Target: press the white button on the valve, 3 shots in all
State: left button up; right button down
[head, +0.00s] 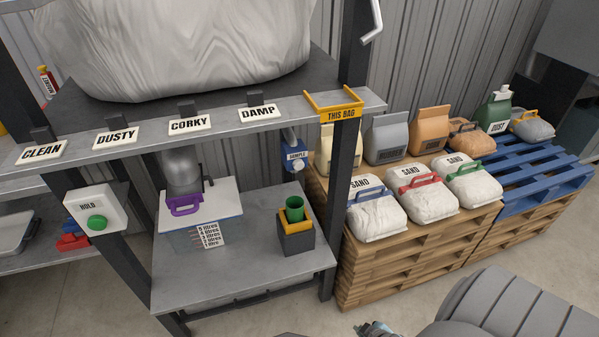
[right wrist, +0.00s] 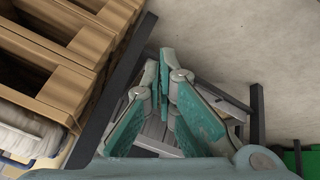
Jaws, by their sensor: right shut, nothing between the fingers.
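The blue valve (head: 292,145) marked SAMPLE hangs below the upper shelf, right of the middle in the head view. A small pale round part, apparently the white button (head: 298,168), shows at its lower front. A green cup (head: 294,212) stands below it on a dark block with a yellow holder. In the right wrist view the right gripper (right wrist: 165,75) is shut and empty, with neither valve nor cup visible. My left gripper is not in view.
A purple-handled gate (head: 184,205) sits above a clear measuring box (head: 190,238) on the lower shelf. The dark rack post (head: 338,190) stands right of the valve. Pallets (head: 390,270) with sand bags are farther right. A green HOLD button (head: 97,222) is at left.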

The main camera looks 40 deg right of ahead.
jog(key=w+d+r+n+t+b, duration=0.1)
jog(key=w+d+r+n+t, duration=0.15)
jog(key=w+r, duration=0.35)
jog(key=w+d+r+n+t+b, duration=0.1)
jog(key=w+r+n+t, duration=0.2)
jog(key=w, duration=0.5)
jog(key=n+t+y+b, duration=0.1)
jog(key=n+t+y, duration=0.8)
jog(key=n+t, duration=0.45)
send_near(298, 165)
jog(key=s+a+r+n+g, duration=0.1)
jog(key=s+a+r, duration=0.4)
jog(key=a, duration=0.2)
jog(key=shift+d, duration=0.3)
jog(key=w+d+b, duration=0.2)
jog(key=w+b, duration=0.5)
jog(key=w, duration=0.1)
jog(key=shift+d, duration=0.4)
